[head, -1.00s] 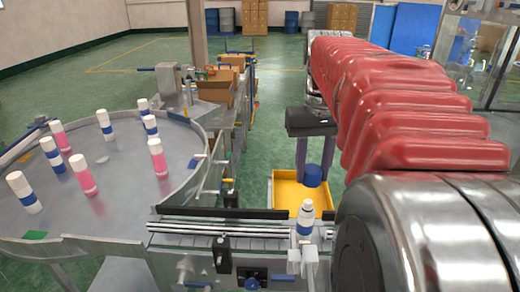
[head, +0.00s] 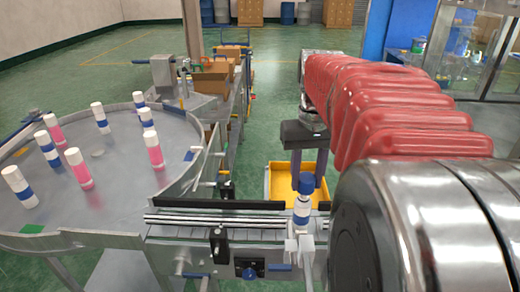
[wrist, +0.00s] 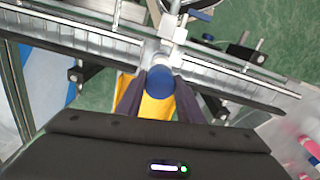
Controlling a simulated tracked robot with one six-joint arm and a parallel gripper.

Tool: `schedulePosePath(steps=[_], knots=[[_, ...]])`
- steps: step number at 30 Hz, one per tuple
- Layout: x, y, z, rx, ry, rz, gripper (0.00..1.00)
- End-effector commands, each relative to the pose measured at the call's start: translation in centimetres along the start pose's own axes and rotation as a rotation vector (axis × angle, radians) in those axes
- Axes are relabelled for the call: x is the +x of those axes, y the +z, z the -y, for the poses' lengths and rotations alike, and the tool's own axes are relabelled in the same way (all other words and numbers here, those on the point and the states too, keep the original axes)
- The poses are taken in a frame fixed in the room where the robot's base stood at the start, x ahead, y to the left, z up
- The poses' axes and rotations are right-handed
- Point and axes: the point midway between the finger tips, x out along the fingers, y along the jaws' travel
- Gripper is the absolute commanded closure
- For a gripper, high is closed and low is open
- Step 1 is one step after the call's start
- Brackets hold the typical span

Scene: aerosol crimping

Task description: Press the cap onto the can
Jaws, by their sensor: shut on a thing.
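The blue cap (head: 306,183) is between the dark fingers of my gripper (head: 307,176), which is shut on it. In the head view the cap sits directly over the top of the white can with a blue band (head: 302,211). They look in line and touching, but I cannot tell how far the cap is seated. The can stands upright at the conveyor by a pale holder.
A conveyor with rails (head: 215,219) runs left from the can to a round table (head: 105,190) with several pink and blue-banded cans. A yellow bin (head: 282,178) stands on the floor behind the can. Cardboard boxes (head: 212,76) stand farther back.

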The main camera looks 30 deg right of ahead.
Motion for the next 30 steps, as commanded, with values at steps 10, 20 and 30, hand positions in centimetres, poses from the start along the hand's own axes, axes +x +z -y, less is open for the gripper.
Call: schedulePosePath(steps=[10, 20, 30], knots=[[2.2, 0.0, 0.0, -0.001, 0.000, 0.000, 0.87], [2.7, 0.0, 0.1, -0.001, 0.000, 0.000, 0.87], [2.7, 0.0, 0.1, -0.002, 0.000, 0.000, 0.87]])
